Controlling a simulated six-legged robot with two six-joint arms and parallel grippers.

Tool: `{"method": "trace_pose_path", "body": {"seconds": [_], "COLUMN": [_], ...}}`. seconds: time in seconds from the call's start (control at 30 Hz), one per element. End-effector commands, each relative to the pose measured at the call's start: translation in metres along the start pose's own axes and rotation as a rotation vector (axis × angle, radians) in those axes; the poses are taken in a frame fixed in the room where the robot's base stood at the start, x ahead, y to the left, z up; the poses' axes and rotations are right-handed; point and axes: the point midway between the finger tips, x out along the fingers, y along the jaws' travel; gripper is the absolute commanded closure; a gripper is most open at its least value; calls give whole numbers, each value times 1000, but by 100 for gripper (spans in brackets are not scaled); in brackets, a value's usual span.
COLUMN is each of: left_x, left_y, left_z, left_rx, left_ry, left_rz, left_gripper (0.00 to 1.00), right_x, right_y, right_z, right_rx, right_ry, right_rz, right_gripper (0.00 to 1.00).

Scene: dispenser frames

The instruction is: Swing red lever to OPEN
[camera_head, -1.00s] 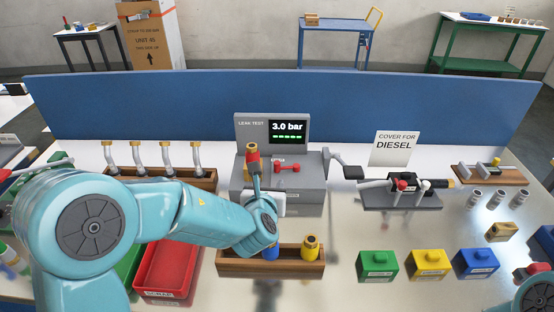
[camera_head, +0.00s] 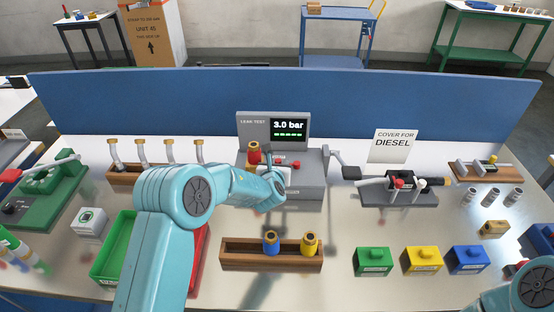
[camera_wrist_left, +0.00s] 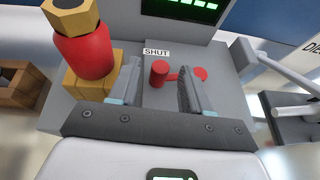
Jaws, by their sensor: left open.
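The red lever (camera_head: 296,163) is on top of the grey leak test box (camera_head: 312,185); my left gripper partly covers it in the head view. In the wrist view the lever's round red knob (camera_wrist_left: 160,72) points left, beside a label reading SHUT. My left gripper (camera_wrist_left: 160,68) is open, its fingers on either side of the knob. The right finger partly covers the lever arm. I cannot tell whether either finger touches it. My right gripper is out of view; only part of my right arm shows at the lower right.
A red fitting with a brass cap (camera_wrist_left: 85,50) stands close left of the gripper. A crank handle (camera_head: 350,171) sticks out right of the box. A wooden rack (camera_head: 272,263) with blue and yellow fittings stands in front. The screen (camera_head: 288,129) reads 3.0 bar.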

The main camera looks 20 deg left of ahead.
Motion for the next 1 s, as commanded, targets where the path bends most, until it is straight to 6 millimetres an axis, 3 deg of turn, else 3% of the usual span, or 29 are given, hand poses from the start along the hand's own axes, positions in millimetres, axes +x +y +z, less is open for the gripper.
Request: {"method": "trace_pose_path", "body": {"seconds": [0.37, 0.4, 0.53, 1.0], "left_x": [9, 8, 8, 9], "left_y": [0, 0, 0, -13], "left_z": [0, 0, 0, 0], "left_rx": [0, 0, 0, -3], "left_ry": [0, 0, 0, -1], "left_rz": [1, 1, 1, 5], "left_gripper": [52, 58, 100, 100], "right_x": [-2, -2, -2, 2], "right_y": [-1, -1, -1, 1], "right_z": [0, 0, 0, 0], "right_rx": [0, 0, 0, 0], "right_ry": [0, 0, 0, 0], "right_rz": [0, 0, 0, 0], "right_gripper": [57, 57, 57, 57]}}
